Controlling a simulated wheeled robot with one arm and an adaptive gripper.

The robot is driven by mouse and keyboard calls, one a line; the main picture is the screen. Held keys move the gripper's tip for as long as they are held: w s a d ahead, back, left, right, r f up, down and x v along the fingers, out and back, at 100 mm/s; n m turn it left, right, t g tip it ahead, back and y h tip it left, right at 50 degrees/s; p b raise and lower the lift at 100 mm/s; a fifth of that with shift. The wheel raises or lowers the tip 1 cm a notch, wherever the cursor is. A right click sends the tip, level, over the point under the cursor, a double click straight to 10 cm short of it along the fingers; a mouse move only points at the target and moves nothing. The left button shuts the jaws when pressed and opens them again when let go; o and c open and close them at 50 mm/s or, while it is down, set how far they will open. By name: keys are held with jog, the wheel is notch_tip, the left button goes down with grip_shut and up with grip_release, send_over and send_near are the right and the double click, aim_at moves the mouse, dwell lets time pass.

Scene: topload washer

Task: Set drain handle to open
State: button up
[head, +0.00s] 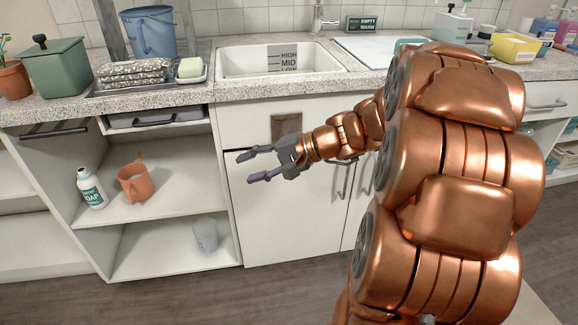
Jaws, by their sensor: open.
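The white sink basin (240,62) is set in the counter, with HIGH and MID level marks on its inside wall and a third, partly hidden mark below. A brown plate (285,126) is on the white cabinet front below the sink. It may belong to the drain handle, but no lever can be made out on it. My gripper (246,168) is open and empty in front of the cabinet, below and left of the plate, with its fingers pointing left. My copper arm covers the right part of the cabinet.
Left of the sink, the counter (150,99) holds a green canister (55,68), a blue bucket (150,35) and a soap dish (191,78). A soap bottle (91,188) and an orange pitcher (134,181) stand on the open shelf. A small display (362,24) reads EMPTY on top.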

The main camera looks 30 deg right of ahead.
jog(key=w+d+f+m+t+h+b, duration=0.2)
jog(key=d+f+t+b, duration=0.15)
jog(key=d, duration=0.65)
jog(key=w+d+f+m+t+h+b, duration=0.2)
jog(key=d+m+t+b, duration=0.15)
jog(key=d, duration=0.65)
jog(key=shift+n, duration=0.35)
jog(key=shift+a+b+x, duration=0.15)
jog(key=shift+b+x, duration=0.5)
jog(key=shift+x, duration=1.2)
jog(key=shift+a+b+x, duration=0.2)
jog(key=shift+b+x, duration=0.4)
jog(key=shift+x, duration=1.2)
jog(key=shift+s+f, duration=0.1)
jog(key=shift+f, duration=0.05)
jog(key=shift+c, duration=0.2)
grip_shut()
